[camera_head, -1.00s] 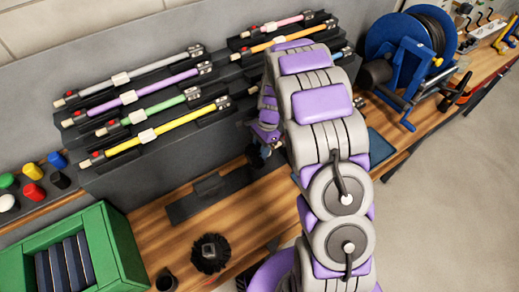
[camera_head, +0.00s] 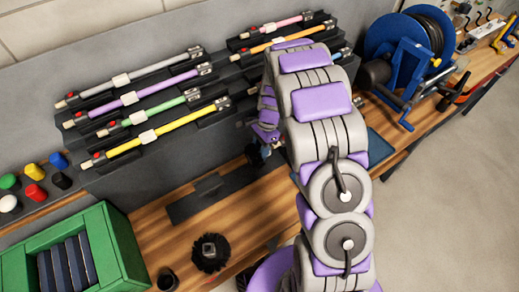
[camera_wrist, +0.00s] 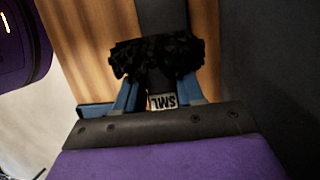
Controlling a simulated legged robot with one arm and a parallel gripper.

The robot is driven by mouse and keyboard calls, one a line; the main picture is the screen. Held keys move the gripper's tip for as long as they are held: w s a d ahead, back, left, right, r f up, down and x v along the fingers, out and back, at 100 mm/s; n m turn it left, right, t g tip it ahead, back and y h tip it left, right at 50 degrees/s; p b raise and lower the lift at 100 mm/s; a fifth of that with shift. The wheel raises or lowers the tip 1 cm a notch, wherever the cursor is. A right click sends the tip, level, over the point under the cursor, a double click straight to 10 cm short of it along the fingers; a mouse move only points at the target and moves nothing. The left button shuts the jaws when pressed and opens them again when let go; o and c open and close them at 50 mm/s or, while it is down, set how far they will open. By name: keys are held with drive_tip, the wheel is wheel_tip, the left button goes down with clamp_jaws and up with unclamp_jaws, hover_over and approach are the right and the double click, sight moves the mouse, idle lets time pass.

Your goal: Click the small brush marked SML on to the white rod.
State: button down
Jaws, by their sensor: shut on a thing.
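In the wrist view the small brush (camera_wrist: 158,56) has a black bristle head and a pale tag reading SML, upside down in the picture. My gripper (camera_wrist: 160,94) has its blue fingers on both sides of the brush's base and is shut on it. In the head view my arm hides the brush and most of my gripper. The white rod (camera_head: 158,69), pale grey-white with a white collar, lies in the top row of the left rack, tilted up to the right. My gripper is to the right of it and lower, apart from it.
Purple, green and yellow rods (camera_head: 180,121) lie below the white one; pink and orange rods are on the right rack. Another black brush (camera_head: 210,253) stands on the bench near a green crate (camera_head: 122,250). A blue reel (camera_head: 408,62) stands at the right.

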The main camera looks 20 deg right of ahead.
drive_tip(key=shift+w+d, duration=0.15)
drive_tip(key=shift+d, duration=0.3)
drive_tip(key=shift+w+d+p, duration=0.1)
drive_tip(key=shift+d+p, duration=0.25)
drive_tip(key=shift+p, duration=0.1)
drive_tip(key=shift+w+d+p, duration=0.2)
drive_tip(key=shift+d+p, duration=0.15)
drive_tip(key=shift+d, duration=0.3)
drive_tip(key=shift+w+d+p, duration=0.2)
drive_tip(key=shift+d+p, duration=0.15)
drive_tip(key=shift+d, duration=0.25)
idle(0.5)
drive_tip(key=c, duration=0.6)
unclamp_jaws()
drive_tip(key=shift+r, duration=0.1)
